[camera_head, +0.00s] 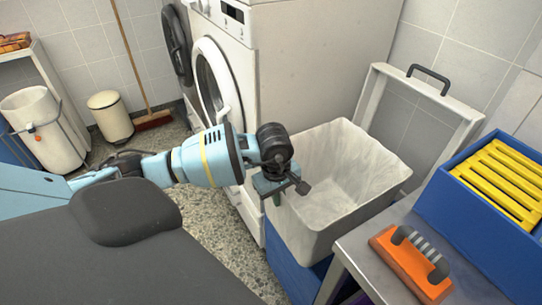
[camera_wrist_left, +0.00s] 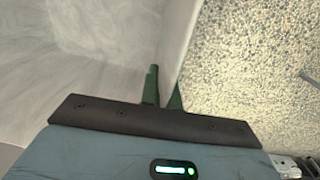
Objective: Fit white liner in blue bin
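The white liner (camera_head: 340,165), a pale grey-white open tub, stands in front of the washing machine with its opening up. Its walls rise well above the blue bin (camera_head: 290,262), which shows below its near left side. How deep the liner sits in the bin is hidden. My left gripper (camera_head: 283,192) is at the liner's left rim. In the left wrist view its green fingers (camera_wrist_left: 164,92) are on either side of the liner wall (camera_wrist_left: 179,45), close together and shut on it. My right gripper is out of view.
A metal table (camera_head: 357,253) at the right bears an orange-backed brush (camera_head: 405,268) and a blue crate (camera_head: 470,222) with yellow slats. The washing machine (camera_head: 300,70) has its door open. A white frame with a black handle (camera_head: 428,80) stands behind the liner.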

